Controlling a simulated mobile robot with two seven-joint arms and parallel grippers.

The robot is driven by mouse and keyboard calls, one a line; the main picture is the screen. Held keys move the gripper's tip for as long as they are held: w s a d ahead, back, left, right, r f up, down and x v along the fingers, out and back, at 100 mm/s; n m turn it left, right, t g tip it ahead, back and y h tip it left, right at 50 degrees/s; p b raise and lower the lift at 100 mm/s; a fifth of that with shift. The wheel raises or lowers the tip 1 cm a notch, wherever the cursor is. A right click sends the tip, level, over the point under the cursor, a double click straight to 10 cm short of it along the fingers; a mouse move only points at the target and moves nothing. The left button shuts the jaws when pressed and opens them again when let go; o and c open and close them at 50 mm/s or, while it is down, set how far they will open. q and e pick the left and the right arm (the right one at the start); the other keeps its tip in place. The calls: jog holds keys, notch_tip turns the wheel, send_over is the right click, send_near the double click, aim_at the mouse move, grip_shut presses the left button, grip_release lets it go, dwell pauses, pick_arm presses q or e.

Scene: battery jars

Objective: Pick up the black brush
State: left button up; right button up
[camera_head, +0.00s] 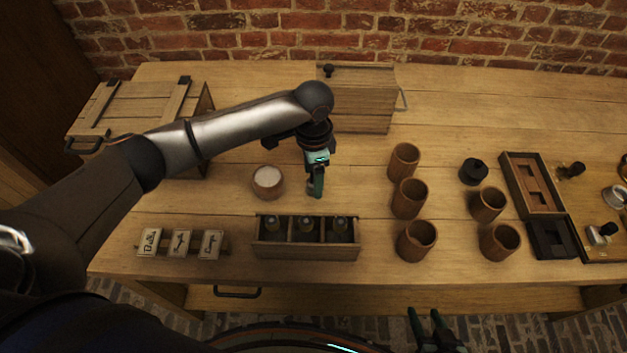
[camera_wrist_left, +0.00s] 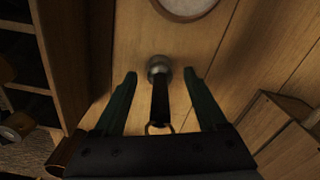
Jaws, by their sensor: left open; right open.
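The black brush (camera_wrist_left: 160,102) shows in the left wrist view, with a rounded grey metal end, a dark handle and a ring at the near end. It lies between the two spread green fingers of my left gripper (camera_wrist_left: 160,77), with a gap on each side. In the head view my left gripper (camera_head: 316,190) points down over the table, behind the compartment box, and the brush is not clearly visible there. My right gripper (camera_head: 426,318) is open and empty, in front of the table's front edge.
A white-topped round jar (camera_head: 268,183) stands left of my left gripper. A compartment box (camera_head: 262,249) with several bottles is in front of it, and a wooden chest (camera_head: 360,112) behind. Wooden cups (camera_head: 410,198) stand to the right. Label blocks (camera_head: 180,243) lie front left.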

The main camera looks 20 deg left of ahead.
pick_arm(q)
grip_shut()
dwell(0.5)
jog(key=shift+r, duration=0.1)
jog(key=shift+r, duration=0.5)
jog(key=s+a+r, duration=0.9)
jog(key=s+r, duration=0.1)
jog(key=r, duration=0.2)
jog(key=shift+a+p, duration=0.3)
jog(key=shift+a, duration=0.05)
